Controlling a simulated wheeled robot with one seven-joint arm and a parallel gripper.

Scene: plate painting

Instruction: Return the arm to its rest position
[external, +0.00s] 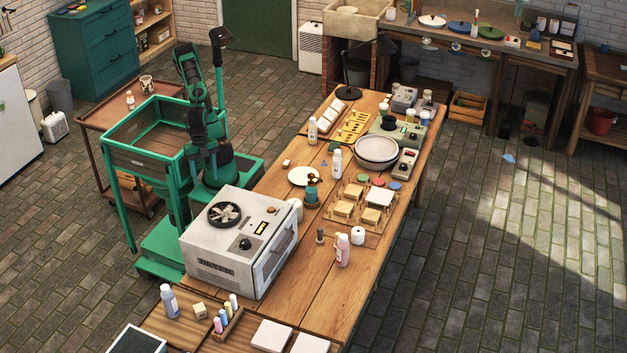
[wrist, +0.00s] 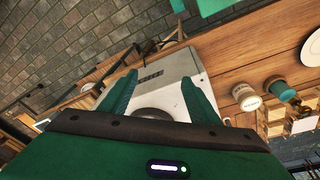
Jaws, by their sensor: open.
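My arm (external: 194,118) stands folded and upright beside the long wooden table, above my green wheeled base, in the external view. Its dark and green links rise well above the table's height. The fingers are too small to make out there. In the wrist view my gripper (wrist: 160,77) shows two green fingers spread apart, with nothing held between them. Past the fingers lies the white oven-like machine (wrist: 180,63), with the tabletop (wrist: 245,48) to its right. The gripper looks apart from them. The wrist view is strongly tilted, and the gripper body hides its lower part.
The white machine (external: 236,258) with a round fan on top stands close to my base. A white plate (external: 303,176), a teal pot (external: 312,195), bottles and a large bowl (external: 377,150) crowd the table. A brown cart (external: 92,119) stands behind me.

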